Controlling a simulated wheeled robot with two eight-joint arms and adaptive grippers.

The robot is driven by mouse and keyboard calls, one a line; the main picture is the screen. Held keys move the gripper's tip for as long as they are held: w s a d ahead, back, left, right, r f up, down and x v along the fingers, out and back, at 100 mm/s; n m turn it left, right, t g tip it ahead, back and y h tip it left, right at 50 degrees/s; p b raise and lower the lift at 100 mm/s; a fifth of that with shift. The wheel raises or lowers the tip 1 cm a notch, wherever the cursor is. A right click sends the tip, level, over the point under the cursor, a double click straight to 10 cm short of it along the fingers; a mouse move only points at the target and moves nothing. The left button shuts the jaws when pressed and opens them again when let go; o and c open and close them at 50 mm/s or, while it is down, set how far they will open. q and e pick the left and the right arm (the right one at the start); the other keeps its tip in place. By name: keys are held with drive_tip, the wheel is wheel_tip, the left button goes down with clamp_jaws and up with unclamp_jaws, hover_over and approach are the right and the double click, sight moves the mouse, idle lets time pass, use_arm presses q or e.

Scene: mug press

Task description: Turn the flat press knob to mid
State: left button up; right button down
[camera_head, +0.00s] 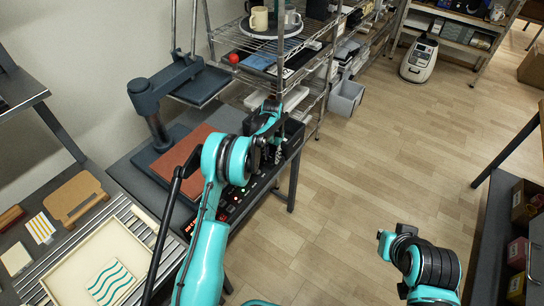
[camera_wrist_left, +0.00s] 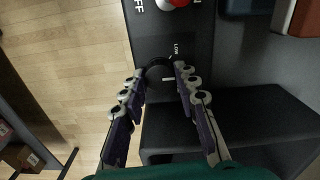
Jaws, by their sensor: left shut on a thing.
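The flat press (camera_head: 160,90) stands at the left in the head view, with a reddish-brown pad beside its post. A dark control panel with small red lights (camera_head: 228,205) lies in front of it. In the left wrist view, the black round knob (camera_wrist_left: 157,73) has a white pointer mark and a LOW label beyond it. My left gripper (camera_wrist_left: 160,80) is shut on this knob, one finger on each side. In the head view my left arm hides the knob. My right arm shows at the lower right; its gripper cannot be made out.
A red button (camera_wrist_left: 180,3) and an OFF label sit on the panel beyond the knob. A wire shelf (camera_head: 270,45) with mugs stands behind the press. A cream tray (camera_head: 95,265) lies at lower left. The wooden floor (camera_head: 370,180) at the right is clear.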

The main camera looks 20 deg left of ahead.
sight(272, 158)
use_arm(q)
drive_tip(key=o, duration=1.2)
drive_tip(key=shift+c, duration=0.2)
wheel_tip(272, 158, up, 12)
